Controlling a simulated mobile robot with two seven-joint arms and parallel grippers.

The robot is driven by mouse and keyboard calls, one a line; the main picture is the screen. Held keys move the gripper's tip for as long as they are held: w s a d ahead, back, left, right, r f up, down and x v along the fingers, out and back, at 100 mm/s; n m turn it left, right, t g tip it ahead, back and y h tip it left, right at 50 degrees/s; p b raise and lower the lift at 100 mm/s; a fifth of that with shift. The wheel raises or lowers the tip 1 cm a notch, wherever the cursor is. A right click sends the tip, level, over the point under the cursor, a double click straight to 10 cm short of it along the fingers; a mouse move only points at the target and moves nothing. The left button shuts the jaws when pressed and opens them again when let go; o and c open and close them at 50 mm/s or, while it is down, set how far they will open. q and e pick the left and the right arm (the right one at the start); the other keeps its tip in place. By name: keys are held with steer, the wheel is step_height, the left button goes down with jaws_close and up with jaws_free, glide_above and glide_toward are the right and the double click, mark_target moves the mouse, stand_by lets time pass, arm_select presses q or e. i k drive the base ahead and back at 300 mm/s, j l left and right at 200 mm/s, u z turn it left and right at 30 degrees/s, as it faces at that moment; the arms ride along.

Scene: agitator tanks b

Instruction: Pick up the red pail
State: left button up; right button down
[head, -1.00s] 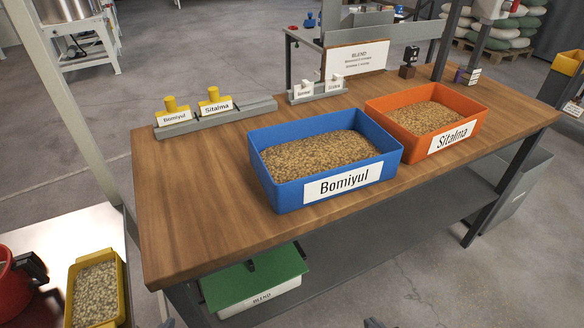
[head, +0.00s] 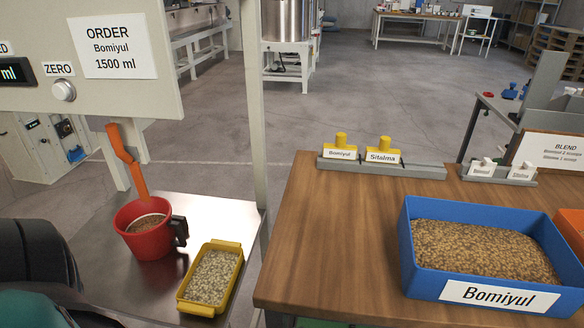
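The red pail (head: 150,241) stands upright on a metal surface at the lower left of the head view. It has a black handle (head: 180,231) on its right side. Brown grain shows inside it, and an orange-handled tool (head: 128,160) rises above its far left rim; whether the tool rests in the pail I cannot tell. Neither of my grippers is in view. A dark part of my own body shows at the lower left, left of the pail.
A yellow tray (head: 186,306) of pale grain sits right of the pail. A pale post (head: 251,110) and an order panel (head: 120,90) stand behind. The wooden table (head: 330,235) on the right carries a blue bin (head: 412,277) labelled Bomiyul. Bare metal (head: 215,205) lies behind the yellow tray.

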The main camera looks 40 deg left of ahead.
mark_target(147, 229)
steer(key=j+u, duration=0.1)
steer(key=u, duration=2.2)
steer(key=i+j, duration=0.1)
steer(key=j, duration=0.5)
steer(key=i+j, duration=0.15)
steer(key=j, duration=0.2)
steer(key=i+j+z, duration=0.1)
steer(key=z, duration=1.3)
steer(key=i+j+z, duration=0.1)
steer(key=i+z, duration=0.25)
steer(key=i, duration=0.1)
